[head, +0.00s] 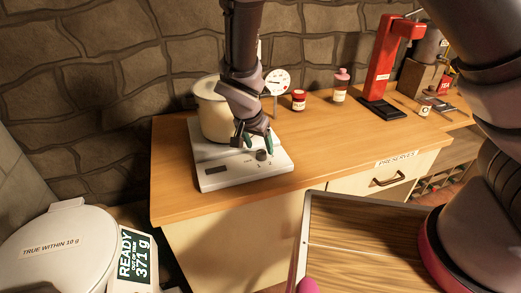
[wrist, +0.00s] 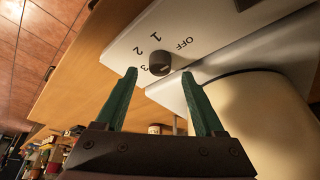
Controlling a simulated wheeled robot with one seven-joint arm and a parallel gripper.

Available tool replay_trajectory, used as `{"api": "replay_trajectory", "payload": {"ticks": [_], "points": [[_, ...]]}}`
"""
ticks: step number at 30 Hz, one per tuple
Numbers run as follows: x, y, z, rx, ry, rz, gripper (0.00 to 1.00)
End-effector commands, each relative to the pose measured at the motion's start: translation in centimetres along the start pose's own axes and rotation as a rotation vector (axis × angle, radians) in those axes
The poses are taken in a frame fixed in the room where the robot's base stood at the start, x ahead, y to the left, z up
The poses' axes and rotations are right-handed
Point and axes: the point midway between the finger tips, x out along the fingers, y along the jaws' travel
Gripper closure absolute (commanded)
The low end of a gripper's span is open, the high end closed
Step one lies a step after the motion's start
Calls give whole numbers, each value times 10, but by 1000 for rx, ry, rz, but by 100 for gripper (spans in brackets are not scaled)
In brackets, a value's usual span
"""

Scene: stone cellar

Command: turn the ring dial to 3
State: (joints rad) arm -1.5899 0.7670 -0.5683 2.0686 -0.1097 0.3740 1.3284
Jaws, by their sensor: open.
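The ring dial is a small dark round knob (head: 261,155) on the front of a white hotplate (head: 216,181). In the wrist view the dial (wrist: 159,63) has the printed marks OFF, 1, 2 and 3 around it. I cannot tell for sure which mark its pointer faces. My gripper (head: 256,143) is open, with its green fingers pointing down over the hotplate's front. In the wrist view the fingertips (wrist: 158,73) lie on either side of the dial, and I cannot see contact.
A cream pot (head: 213,120) stands on the hotplate behind my gripper. A round gauge (head: 277,82), a red-lidded jar (head: 299,100), a pink-capped bottle (head: 341,85) and a red stand (head: 383,65) are farther back. The wooden counter (head: 330,135) is clear right of the hotplate.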

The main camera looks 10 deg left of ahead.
Motion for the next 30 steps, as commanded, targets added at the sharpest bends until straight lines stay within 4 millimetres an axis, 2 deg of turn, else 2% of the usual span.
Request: {"api": "replay_trajectory", "payload": {"ticks": [3, 6, 17, 21, 22, 23, 30], "points": [[17, 0, -1, 0, 1, 2, 30], [25, 0, 0, -1, 0, 1, 30], [30, 0, 0, -1, 0, -2, 30], [30, 0, 0, -1, 0, -1, 83], [29, 0, 0, -1, 0, -2, 94], [29, 0, 0, -1, 0, -2, 100], [29, 0, 0, -14, 0, -7, 100]]}}
